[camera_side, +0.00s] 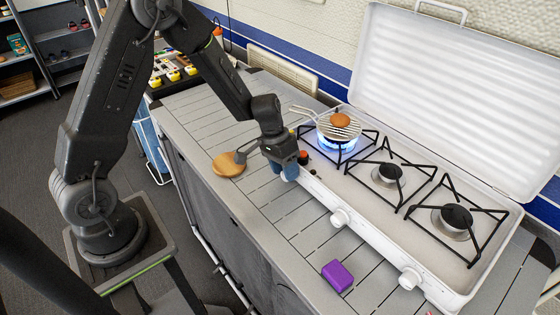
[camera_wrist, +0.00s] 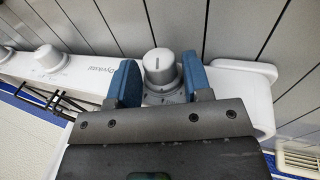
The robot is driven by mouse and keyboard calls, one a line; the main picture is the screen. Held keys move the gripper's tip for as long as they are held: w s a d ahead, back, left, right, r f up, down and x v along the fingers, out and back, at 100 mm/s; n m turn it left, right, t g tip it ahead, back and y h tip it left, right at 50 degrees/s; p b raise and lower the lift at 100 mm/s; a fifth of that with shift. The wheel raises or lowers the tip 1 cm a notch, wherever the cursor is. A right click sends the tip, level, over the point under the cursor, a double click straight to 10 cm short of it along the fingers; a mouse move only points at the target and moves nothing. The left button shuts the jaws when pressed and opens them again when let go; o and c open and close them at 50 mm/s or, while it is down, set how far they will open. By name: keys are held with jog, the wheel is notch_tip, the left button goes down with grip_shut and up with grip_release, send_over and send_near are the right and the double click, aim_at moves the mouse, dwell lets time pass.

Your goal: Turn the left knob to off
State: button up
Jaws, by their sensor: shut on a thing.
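The white stove (camera_side: 380,243) has several knobs along its front. My gripper (camera_side: 285,172) is at the stove's left end, its blue fingers around the left knob and largely hiding it in the side view. In the wrist view, the left knob (camera_wrist: 158,66) stands between the two blue fingers of my gripper (camera_wrist: 160,80), which is shut on it. A dark mark line shows on the knob's top, pointing roughly toward the picture's top. The left burner (camera_side: 338,146) is lit with a blue flame.
A wire rack with a round brown patty (camera_side: 341,120) sits over the flame. The middle knob (camera_side: 340,217) and right knob (camera_side: 410,278) stand clear. A purple block (camera_side: 337,275) and a round wooden board (camera_side: 228,165) lie on the slatted counter. The stove lid (camera_side: 450,85) stands open.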

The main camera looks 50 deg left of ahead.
jog(key=shift+d+y, duration=0.2)
jog(key=shift+y, duration=1)
jog(key=shift+d+y, duration=0.2)
jog(key=shift+y, duration=0.4)
jog(key=shift+d+y, duration=0.25)
jog(key=shift+y, duration=1.55)
jog(key=o, duration=1.4)
jog(key=shift+c, duration=0.2)
jog(key=v, duration=0.7)
jog(key=shift+a, duration=0.35)
